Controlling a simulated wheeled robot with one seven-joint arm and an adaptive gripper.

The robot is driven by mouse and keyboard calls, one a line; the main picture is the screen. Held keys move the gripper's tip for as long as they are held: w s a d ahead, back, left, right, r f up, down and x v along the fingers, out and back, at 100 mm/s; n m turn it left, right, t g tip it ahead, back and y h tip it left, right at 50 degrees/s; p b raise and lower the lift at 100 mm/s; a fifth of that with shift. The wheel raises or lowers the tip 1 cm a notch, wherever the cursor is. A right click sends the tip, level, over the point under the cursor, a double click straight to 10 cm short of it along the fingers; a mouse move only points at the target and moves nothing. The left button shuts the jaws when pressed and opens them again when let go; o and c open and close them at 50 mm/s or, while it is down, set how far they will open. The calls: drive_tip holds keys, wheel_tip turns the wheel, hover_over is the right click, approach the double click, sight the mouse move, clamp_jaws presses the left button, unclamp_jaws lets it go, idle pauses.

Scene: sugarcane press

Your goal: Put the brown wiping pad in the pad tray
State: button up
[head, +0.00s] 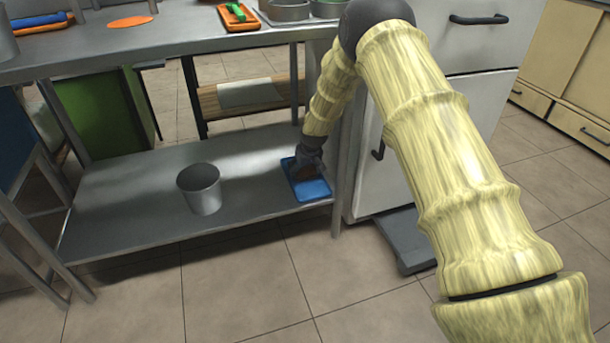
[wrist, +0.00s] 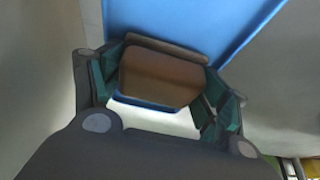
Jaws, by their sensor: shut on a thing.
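The brown wiping pad (wrist: 160,78) is between the fingers of my gripper (wrist: 163,88) in the wrist view, and they are shut on it. In the head view only a small dark brown part of the pad (head: 303,173) shows below my gripper (head: 306,165). A blue tray (head: 314,190), which looks like the pad tray, lies on the right end of the low metal shelf. My gripper is over this tray, whose blue surface (wrist: 175,18) also shows behind the pad in the wrist view. I cannot tell whether the pad touches the tray.
A grey metal pot (head: 200,188) stands on the low shelf (head: 130,215) to the left of the tray. The metal tabletop (head: 150,42) is above the shelf. A table leg (head: 343,150) and a white drawer cabinet (head: 370,165) are close on the right.

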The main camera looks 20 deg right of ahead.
drive_tip(key=shift+f, duration=0.3)
drive_tip(key=o, duration=1.2)
drive_tip(key=shift+f, duration=0.1)
drive_tip(key=shift+c, duration=0.2)
drive_tip(key=p+v, duration=0.5)
drive_tip(key=v, duration=0.7)
drive_tip(key=shift+p, duration=0.3)
drive_tip(key=shift+s, duration=0.15)
